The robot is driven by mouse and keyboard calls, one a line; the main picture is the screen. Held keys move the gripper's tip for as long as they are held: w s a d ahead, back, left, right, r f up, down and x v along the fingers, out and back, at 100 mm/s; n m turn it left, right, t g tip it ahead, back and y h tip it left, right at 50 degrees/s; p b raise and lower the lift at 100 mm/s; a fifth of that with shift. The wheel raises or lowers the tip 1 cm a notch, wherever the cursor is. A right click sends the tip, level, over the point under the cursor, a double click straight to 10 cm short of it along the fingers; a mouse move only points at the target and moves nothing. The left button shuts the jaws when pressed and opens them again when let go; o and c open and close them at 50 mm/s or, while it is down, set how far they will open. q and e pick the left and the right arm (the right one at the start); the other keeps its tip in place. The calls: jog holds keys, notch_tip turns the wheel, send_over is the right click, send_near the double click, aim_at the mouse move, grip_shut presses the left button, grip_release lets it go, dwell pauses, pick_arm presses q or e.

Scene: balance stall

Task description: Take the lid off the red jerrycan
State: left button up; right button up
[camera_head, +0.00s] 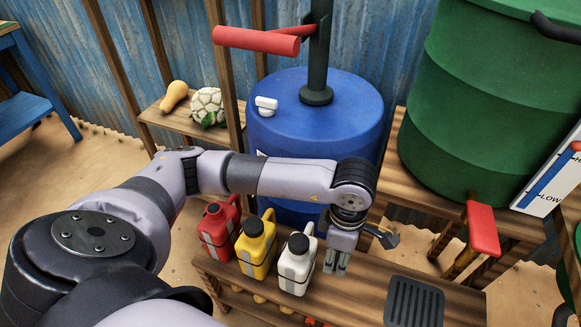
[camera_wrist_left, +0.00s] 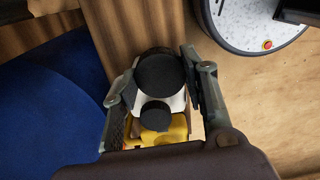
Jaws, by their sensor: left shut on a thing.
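The red jerrycan (camera_head: 218,232) stands at the left end of a row on the wooden bench. My left gripper (camera_head: 337,268) points down just right of the white jerrycan. In the left wrist view it is shut on a round black lid (camera_wrist_left: 159,71). Behind that lid show a smaller black lid (camera_wrist_left: 155,115) and yellow plastic (camera_wrist_left: 165,136). My right gripper is not in view.
A blue barrel (camera_head: 300,125) with a red-handled pump (camera_head: 257,40) stands behind the bench. A dark ribbed mat (camera_head: 414,302) lies at the bench's right. A green barrel (camera_head: 470,110) with a red lever (camera_head: 482,228) is at the right.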

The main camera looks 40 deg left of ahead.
pick_arm(q)
notch_tip(320, 180, down, 2)
jog(key=w+d+n+b, duration=0.2)
jog(key=n+b, duration=0.3)
jog(key=n, duration=0.6)
jog(key=n+b, duration=0.6)
jog(key=n, duration=0.5)
send_over(346, 294)
notch_tip(346, 294, down, 8)
jog(key=f, duration=0.1)
notch_tip(346, 294, down, 5)
jog(key=shift+s+r+b, duration=0.1)
jog(key=shift+r+b, duration=0.05)
jog(key=shift+b, duration=0.3)
jog(key=shift+f, duration=0.6)
notch_tip(346, 294, down, 3)
jog(key=shift+r+b, duration=0.15)
jog(key=shift+b, duration=0.3)
notch_tip(346, 294, down, 2)
jog(key=shift+f, duration=0.4)
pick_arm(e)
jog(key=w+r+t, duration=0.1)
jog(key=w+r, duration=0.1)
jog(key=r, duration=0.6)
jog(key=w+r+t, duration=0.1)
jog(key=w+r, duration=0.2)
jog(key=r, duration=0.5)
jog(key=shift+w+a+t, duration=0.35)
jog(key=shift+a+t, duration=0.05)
